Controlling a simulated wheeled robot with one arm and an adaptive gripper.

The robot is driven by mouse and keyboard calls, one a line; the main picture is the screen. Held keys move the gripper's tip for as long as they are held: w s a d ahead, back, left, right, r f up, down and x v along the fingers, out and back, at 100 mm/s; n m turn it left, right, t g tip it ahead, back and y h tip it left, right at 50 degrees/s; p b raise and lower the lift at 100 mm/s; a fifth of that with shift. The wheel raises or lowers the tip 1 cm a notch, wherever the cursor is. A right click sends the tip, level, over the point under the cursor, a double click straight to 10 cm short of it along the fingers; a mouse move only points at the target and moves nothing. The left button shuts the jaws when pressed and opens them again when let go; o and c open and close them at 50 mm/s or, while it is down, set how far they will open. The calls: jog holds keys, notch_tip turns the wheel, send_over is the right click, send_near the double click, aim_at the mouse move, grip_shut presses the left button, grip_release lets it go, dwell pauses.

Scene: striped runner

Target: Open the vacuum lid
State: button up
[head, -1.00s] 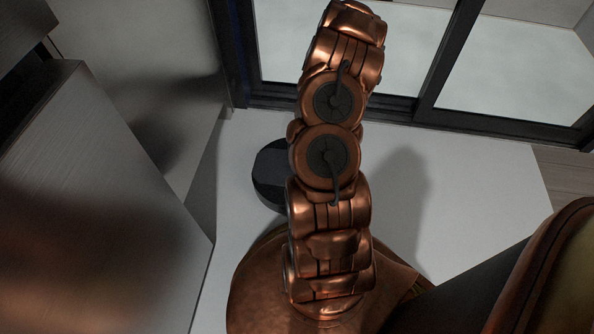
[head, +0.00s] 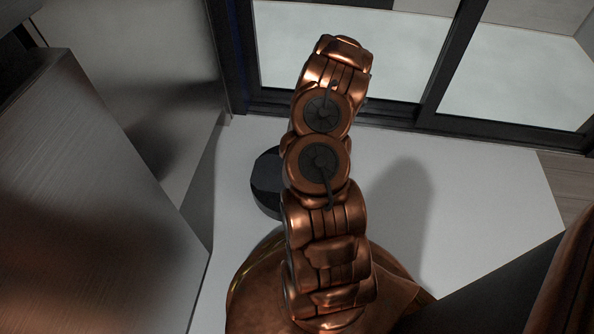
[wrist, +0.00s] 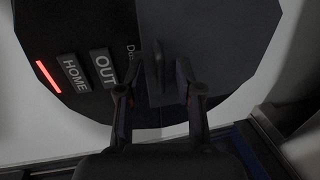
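The robot vacuum is a dark, many-sided disc on the pale floor, partly hidden behind my arm in the head view (head: 266,188). In the wrist view its dark top (wrist: 228,40) fills much of the picture, with HOME and OUT buttons and a red light strip at the left. A thin raised ridge (wrist: 153,66) stands on its top, on what looks like the lid. My gripper (wrist: 158,88) is over the top with its two fingers apart, one at each side of the ridge's near end. I cannot tell whether they touch it. The head view hides my gripper.
A dark-framed glass door (head: 345,104) stands behind the vacuum. A brushed-metal cabinet (head: 95,180) is close on the left. White floor (head: 480,200) is clear to the right of my arm.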

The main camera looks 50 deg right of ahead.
grip_shut()
dwell(0.7)
